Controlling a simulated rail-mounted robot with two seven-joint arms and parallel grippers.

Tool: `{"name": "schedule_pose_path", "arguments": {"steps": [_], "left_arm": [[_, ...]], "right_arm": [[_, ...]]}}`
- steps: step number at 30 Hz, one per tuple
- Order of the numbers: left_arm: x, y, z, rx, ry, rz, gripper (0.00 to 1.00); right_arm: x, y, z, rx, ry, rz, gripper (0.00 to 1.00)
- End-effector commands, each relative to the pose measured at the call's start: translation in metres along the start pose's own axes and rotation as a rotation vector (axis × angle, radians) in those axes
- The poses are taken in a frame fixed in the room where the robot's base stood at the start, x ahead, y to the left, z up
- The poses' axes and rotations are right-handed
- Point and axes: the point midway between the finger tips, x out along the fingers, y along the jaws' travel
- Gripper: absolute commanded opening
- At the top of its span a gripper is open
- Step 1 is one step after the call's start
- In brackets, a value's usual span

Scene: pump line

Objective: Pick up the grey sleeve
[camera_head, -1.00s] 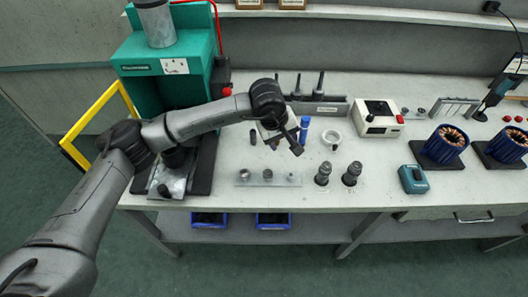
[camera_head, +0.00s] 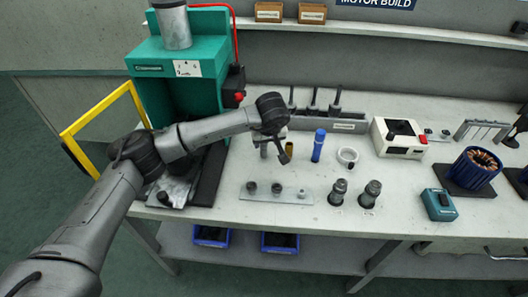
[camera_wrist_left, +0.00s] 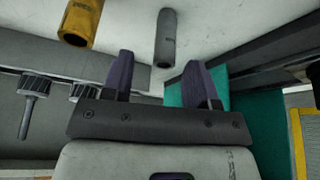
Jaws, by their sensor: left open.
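The grey sleeve (camera_wrist_left: 166,38) is a small plain tube. In the left wrist view it is just beyond the fingertips, within the gap between the two fingers and apart from both. In the head view the grey sleeve (camera_head: 263,150) stands on the bench beside my left wrist, partly hidden by it. My left gripper (camera_wrist_left: 160,76) is open and empty. In the head view the left gripper (camera_head: 285,155) hangs over the bench, left of the blue cylinder. My right gripper is out of view.
A brass sleeve (camera_wrist_left: 80,22) stands left of the grey one in the wrist view. The green press (camera_head: 205,75) is left, a grey tool rack (camera_head: 345,126) behind. A plate with small parts (camera_head: 290,196) lies in front.

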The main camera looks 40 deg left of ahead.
Motion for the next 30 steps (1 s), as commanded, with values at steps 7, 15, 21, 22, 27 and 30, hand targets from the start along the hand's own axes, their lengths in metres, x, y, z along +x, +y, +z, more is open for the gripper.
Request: {"name": "schedule_pose_path", "arguments": {"steps": [7, 15, 21, 22, 27, 30], "left_arm": [[0.012, -0.001, 0.001, 0.000, -0.001, -0.001, 0.54], [0.046, -0.005, 0.001, -0.001, -0.001, -0.001, 0.54], [0.054, -0.005, -0.001, -0.001, 0.000, 0.000, 0.54], [0.054, -0.005, -0.001, 0.000, 0.000, 0.000, 0.54], [0.053, -0.005, -0.001, 0.000, 0.000, 0.000, 0.47], [0.053, -0.005, -0.001, 0.000, 0.000, 0.000, 0.37]], "right_arm": [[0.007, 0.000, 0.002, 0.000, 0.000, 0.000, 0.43], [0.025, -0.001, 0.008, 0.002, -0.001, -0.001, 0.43], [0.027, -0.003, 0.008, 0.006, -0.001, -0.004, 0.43], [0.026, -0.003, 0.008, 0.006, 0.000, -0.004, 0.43], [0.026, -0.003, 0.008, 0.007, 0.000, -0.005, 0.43], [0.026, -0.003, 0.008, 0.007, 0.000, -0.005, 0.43]]}}
